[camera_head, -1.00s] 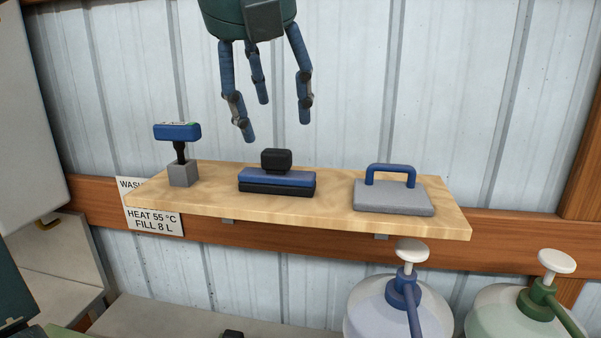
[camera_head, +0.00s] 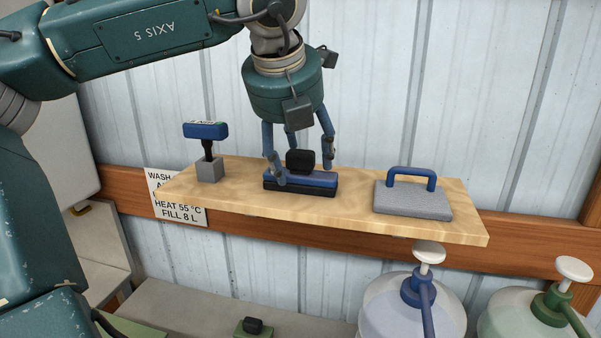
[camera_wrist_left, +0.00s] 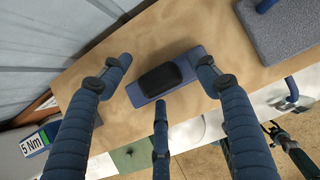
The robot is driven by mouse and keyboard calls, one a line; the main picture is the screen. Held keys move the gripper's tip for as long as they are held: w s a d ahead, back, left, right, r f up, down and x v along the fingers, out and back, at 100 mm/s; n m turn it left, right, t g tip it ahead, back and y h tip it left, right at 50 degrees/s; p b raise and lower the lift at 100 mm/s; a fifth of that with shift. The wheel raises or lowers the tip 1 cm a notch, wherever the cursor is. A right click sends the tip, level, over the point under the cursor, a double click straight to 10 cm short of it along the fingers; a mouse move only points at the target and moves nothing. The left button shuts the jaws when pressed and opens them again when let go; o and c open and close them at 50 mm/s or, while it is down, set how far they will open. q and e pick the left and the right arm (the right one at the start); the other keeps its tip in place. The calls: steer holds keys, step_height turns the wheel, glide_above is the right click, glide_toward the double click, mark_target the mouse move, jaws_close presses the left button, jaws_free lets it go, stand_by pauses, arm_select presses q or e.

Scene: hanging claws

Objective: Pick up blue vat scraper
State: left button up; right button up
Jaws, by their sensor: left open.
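The blue vat scraper (camera_head: 318,180), a blue block with a black underside and a black knob on top, lies at the middle of the wooden shelf (camera_head: 450,222). It also shows in the left wrist view (camera_wrist_left: 140,91), between the fingers. My left gripper (camera_head: 303,168) points down over it, open, with its three fingers spread around the black knob. One finger hangs in front of the scraper's left part in the head view. I cannot tell whether any finger touches it. My right gripper is not in view.
A blue-headed tool (camera_head: 206,131) stands in a grey block left of the scraper. A grey pad with a blue handle (camera_head: 412,199) lies to the right. Pump bottles (camera_head: 412,305) stand below the shelf. A corrugated wall (camera_head: 420,90) is close behind.

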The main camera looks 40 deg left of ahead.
arm_select(q)
steer(key=shift+c, duration=0.2)
steer(key=shift+s+d+r, duration=0.1)
steer(key=shift+s, duration=0.05)
steer(key=c, duration=1.3)
steer(key=shift+c, duration=0.5)
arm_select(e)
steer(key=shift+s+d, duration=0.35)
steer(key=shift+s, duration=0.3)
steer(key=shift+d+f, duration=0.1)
